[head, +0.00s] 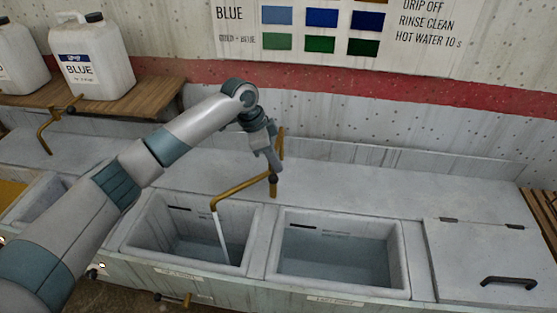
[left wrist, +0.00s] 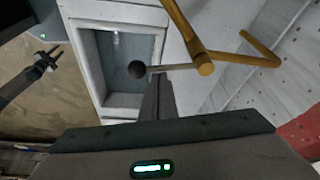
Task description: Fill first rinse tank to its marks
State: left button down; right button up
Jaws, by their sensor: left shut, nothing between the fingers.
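The left rinse tank (head: 133,236) holds some shallow water, and a dark mark shows high on its inner back wall. The brass tap's spout (head: 228,194) hangs over this tank and a thin stream of water falls from it. The right tank (head: 405,262) also holds water. The front labels are too small to read. My left gripper (head: 273,160) is at the tap, beside its upright post. In the left wrist view its fingers (left wrist: 158,98) are shut and empty, close to the tap lever (left wrist: 176,68) with a dark ball knob (left wrist: 137,70); whether they touch is unclear.
A lidded section (head: 480,262) with a black handle lies right of the tanks. White jugs (head: 92,60), one labelled BLUE, stand on a wooden shelf (head: 140,98) at the back left. Another brass tap (head: 45,130) is at left. The ledge behind the tanks is clear.

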dwell(0.6)
pick_arm(q)
notch_tip(320, 180, up, 10)
jog(key=b, duration=0.2)
jog(key=shift+d, duration=0.15)
dwell(0.5)
jog(key=shift+d, duration=0.1)
